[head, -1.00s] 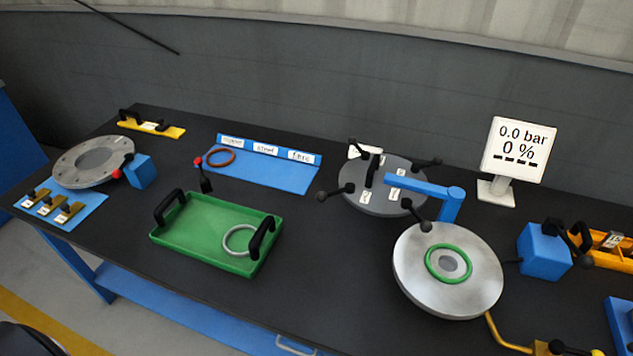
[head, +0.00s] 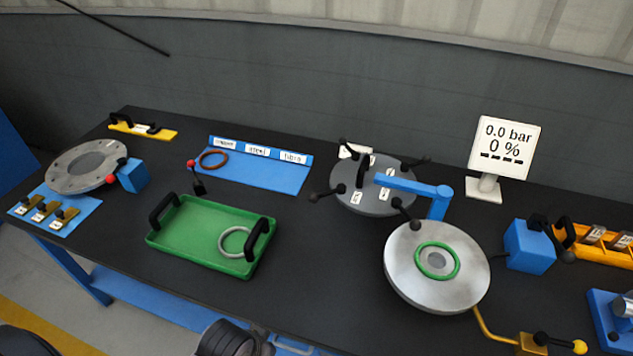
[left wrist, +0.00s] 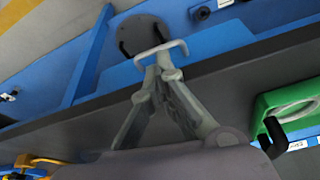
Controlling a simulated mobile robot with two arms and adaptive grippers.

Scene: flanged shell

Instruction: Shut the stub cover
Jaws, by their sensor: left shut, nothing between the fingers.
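The dark grey round stub cover (head: 376,204) hangs from a blue swing arm (head: 412,184) in the head view, swung aside behind the stub. Black clamp knobs stand around its rim. The silver stub flange (head: 410,282) is uncovered, with a green ring (head: 455,262) lying around its bore. My left arm shows at the bottom edge of the head view, well left of the stub. In the left wrist view my left gripper (left wrist: 160,68) is shut and empty, its tips by a pale handle (left wrist: 176,44) below the bench edge. I cannot tell if they touch. My right gripper is out of view.
A green tray (head: 165,244) with a pale ring stands left of the stub. A blue block (head: 530,247) and a yellow crank lever (head: 490,331) are close to the stub. The bench between tray and stub is clear.

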